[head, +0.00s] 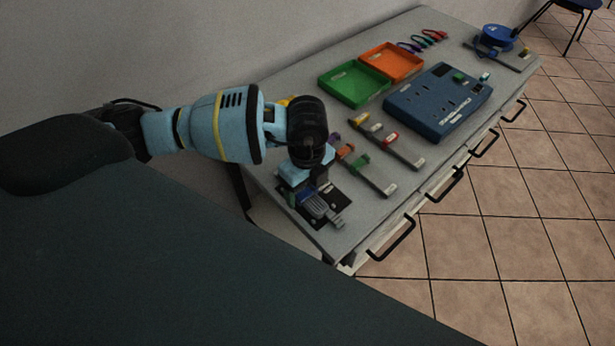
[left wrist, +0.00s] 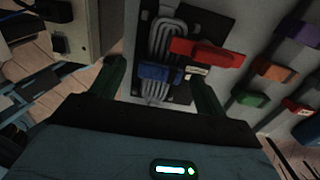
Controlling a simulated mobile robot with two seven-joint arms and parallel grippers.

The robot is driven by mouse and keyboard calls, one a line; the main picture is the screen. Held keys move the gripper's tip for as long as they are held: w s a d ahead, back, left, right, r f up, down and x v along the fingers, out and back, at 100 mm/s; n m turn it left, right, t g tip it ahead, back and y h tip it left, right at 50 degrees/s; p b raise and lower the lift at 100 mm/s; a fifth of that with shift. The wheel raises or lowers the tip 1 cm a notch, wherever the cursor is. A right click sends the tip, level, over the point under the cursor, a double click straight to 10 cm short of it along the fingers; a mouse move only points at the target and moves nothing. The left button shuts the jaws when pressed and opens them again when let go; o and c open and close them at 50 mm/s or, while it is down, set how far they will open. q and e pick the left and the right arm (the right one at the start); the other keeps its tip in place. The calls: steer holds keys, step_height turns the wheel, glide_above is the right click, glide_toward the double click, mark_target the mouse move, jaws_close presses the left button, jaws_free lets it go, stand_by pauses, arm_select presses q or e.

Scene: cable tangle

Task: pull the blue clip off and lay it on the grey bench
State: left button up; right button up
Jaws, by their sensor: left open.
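The blue clip (left wrist: 160,72) sits across a looped bundle of grey cable (left wrist: 165,38) on a dark plate in the left wrist view. A red clip (left wrist: 207,52) lies beside it, up and to the right. My left gripper (left wrist: 155,68) is open, with one finger on each side of the blue clip and a gap showing on both sides. In the head view my left gripper (head: 308,176) hangs over the near end of the grey bench (head: 362,217), above the plate with the cable bundle (head: 317,207). My right gripper is not in view.
Holders with coloured clips (head: 362,160) lie right of my gripper. Farther along are a green tray (head: 352,84), an orange tray (head: 392,62) and a blue panel (head: 438,102). Bare bench shows between them and along the front edge. A wall stands behind the bench.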

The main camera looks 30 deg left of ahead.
mark_target(307, 191)
arm_select(q)
steer(key=shift+f, duration=0.15)
steer(key=shift+c, duration=0.2)
steer(key=c, duration=1.1)
steer(key=shift+r, duration=0.35)
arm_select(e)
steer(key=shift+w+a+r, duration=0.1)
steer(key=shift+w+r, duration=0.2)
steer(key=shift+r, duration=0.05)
